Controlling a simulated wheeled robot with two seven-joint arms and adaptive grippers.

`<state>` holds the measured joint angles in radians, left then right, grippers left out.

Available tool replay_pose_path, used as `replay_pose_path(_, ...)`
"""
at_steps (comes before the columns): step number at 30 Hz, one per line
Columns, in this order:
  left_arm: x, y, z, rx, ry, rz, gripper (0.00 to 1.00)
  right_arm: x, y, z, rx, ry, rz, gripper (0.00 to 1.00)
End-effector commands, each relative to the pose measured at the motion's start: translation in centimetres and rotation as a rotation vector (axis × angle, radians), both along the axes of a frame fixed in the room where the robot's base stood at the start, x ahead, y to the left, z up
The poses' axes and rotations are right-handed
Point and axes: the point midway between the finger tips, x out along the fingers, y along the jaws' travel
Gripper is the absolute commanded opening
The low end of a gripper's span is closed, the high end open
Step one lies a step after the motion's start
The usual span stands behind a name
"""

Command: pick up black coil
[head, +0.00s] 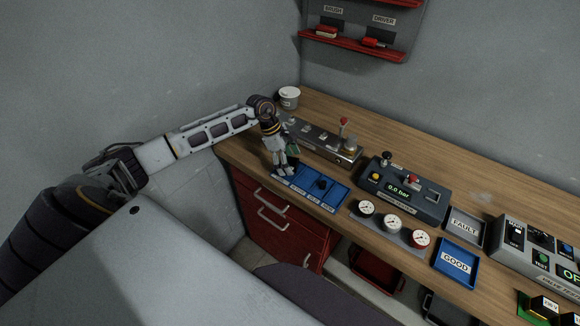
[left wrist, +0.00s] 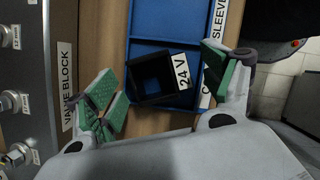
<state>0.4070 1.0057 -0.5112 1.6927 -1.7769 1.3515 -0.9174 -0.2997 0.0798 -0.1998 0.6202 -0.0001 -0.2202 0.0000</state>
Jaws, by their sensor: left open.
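The black coil (left wrist: 150,75) is a square, hollow black block with a white "24 V" label, lying in a compartment of the blue tray (left wrist: 152,22). My right gripper is out of view.
The valve block (head: 325,142) stands behind the tray, beside my left gripper. To the right are a pressure unit (head: 405,190), several gauges (head: 393,223), a FAULT tray (head: 465,226) and a blue GOOD tray (head: 457,263). A white cup (head: 289,97) stands at the back.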

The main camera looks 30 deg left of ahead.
Motion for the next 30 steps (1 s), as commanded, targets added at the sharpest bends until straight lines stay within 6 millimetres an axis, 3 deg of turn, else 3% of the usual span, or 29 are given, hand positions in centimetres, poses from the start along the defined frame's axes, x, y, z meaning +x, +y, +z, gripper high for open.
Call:
replay_pose_path(3, 0.0, 0.0, 0.0, 0.000, 0.000, 0.000, 0.82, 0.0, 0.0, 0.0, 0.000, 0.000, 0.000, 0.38)
replay_pose_path(15, 0.0, 0.0, 0.0, 0.000, 0.000, 0.000, 0.31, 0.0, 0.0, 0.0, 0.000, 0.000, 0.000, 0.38)
replay_pose_path(24, 0.0, 0.0, 0.2, 0.000, -0.001, 0.000, 0.31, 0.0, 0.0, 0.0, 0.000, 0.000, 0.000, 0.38)
replay_pose_path(30, 0.1, 0.1, 1.4, 0.001, -0.003, 0.001, 0.31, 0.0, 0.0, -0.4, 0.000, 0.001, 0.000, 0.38)
